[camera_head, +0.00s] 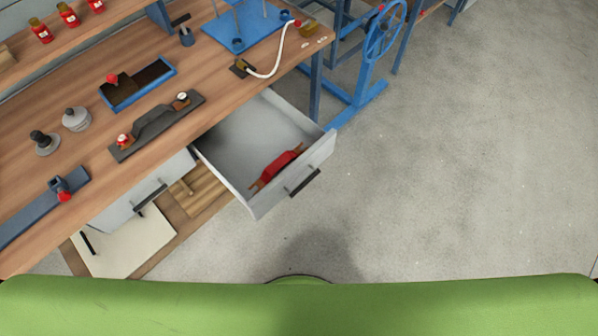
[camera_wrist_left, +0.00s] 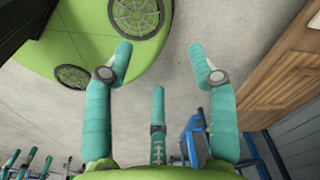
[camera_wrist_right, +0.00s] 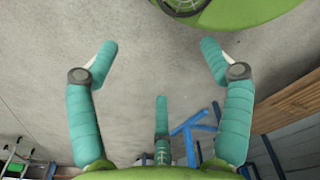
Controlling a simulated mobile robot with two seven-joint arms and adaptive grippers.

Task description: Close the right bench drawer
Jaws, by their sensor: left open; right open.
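The right bench drawer (camera_head: 237,147) is pulled out from under the wooden bench in the head view. Its grey front panel (camera_head: 265,195) carries a dark bar handle (camera_head: 305,183). A red object with brown ends (camera_head: 275,169) lies inside it against the front. My left gripper (camera_wrist_left: 160,58) is open and empty in the left wrist view, over the floor. My right gripper (camera_wrist_right: 158,55) is open and empty in the right wrist view, also over bare floor. Neither gripper shows in the head view.
The bench top (camera_head: 215,100) holds a blue tray (camera_head: 139,97), a dark fixture (camera_head: 155,126) and a blue-based stand (camera_head: 247,27). A left drawer (camera_head: 130,202) with a dark handle sits under the bench. A blue wheeled frame (camera_head: 383,35) stands beyond. The floor (camera_head: 460,170) at right is clear.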

